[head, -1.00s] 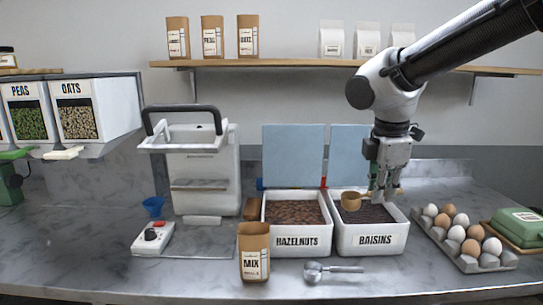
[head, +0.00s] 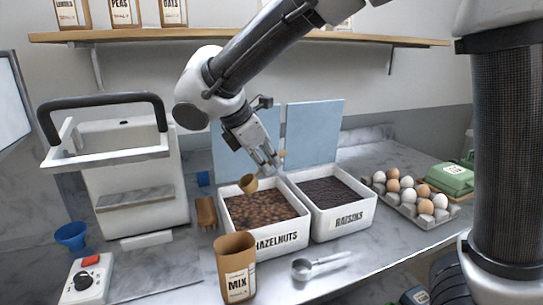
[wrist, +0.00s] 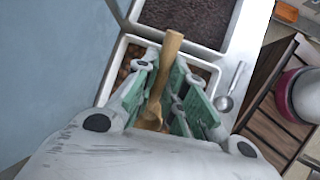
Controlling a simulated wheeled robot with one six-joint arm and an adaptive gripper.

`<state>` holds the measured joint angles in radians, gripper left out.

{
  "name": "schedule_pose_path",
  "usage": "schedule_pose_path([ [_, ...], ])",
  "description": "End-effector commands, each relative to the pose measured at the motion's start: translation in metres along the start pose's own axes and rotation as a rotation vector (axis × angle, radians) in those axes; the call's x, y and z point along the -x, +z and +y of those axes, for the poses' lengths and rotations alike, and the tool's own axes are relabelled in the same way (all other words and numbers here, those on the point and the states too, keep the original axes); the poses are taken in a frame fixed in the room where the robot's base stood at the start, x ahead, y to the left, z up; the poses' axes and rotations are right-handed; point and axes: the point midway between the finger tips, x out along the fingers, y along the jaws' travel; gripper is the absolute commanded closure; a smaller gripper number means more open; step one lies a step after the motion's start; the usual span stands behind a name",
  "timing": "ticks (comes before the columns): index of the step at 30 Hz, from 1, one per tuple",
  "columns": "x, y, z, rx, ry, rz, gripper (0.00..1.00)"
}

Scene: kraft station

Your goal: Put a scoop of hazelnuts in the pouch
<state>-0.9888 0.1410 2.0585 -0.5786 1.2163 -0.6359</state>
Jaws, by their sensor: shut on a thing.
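My gripper (head: 268,160) is shut on a wooden scoop (head: 248,184) and holds it above the bin of hazelnuts. The scoop's handle (wrist: 170,55) shows between the green fingers in the wrist view. Whether the scoop's bowl holds anything cannot be told. The white hazelnuts bin (head: 281,240), labelled HAZELNUTS, is full of brown nuts (head: 262,208) and has its blue lid raised. The open brown pouch (head: 238,280), labelled MIX, stands upright on the counter just in front of the bin. Its inside is not clearly visible.
The raisins bin (head: 349,221) stands right of the hazelnuts. A metal scoop (head: 318,264) lies in front of it. An egg carton (head: 425,217) is at the right. A sealing machine (head: 130,205), a blue cup (head: 71,235) and a switch box (head: 88,283) are at the left.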

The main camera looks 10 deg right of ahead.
Motion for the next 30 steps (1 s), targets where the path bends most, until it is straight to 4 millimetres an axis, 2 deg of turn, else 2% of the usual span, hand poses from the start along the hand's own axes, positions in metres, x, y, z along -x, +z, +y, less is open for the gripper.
schedule_pose_path([
  [1, -0.001, -0.008, 0.000, 0.024, 0.000, -0.080, 1.00],
  [4, -0.011, -0.009, -0.002, 0.011, -0.002, -0.061, 1.00],
  [27, -0.084, -0.053, -0.017, 0.012, -0.004, -0.057, 1.00],
  [30, -0.087, -0.055, -0.017, 0.006, -0.001, -0.045, 1.00],
])
